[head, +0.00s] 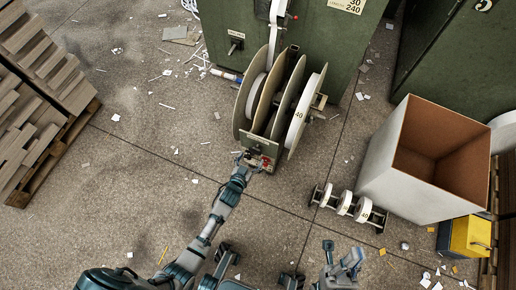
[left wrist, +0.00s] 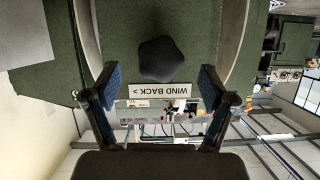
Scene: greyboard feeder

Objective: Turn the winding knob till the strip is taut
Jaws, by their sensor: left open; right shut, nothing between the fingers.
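The winding knob (left wrist: 161,58) is dark and many-sided, on a green panel above a "WIND BACK" label (left wrist: 160,106) that shows upside down. My left gripper (left wrist: 158,78) is open, with one finger to each side of the knob's lower part; I see no clear contact. In the head view my left gripper (head: 248,162) is at the front of the reel stand and hides the knob. A white strip (head: 276,22) comes down to the large reels (head: 299,112); I cannot tell how taut it is. My right gripper (head: 343,266) is shut and empty over the floor.
A green machine (head: 315,38) stands behind the reels. To the right are a large open box (head: 412,165), a rack of small white rolls (head: 346,205) and a yellow box (head: 470,237). A loaded pallet (head: 52,158) stands left. Paper scraps litter the otherwise open floor.

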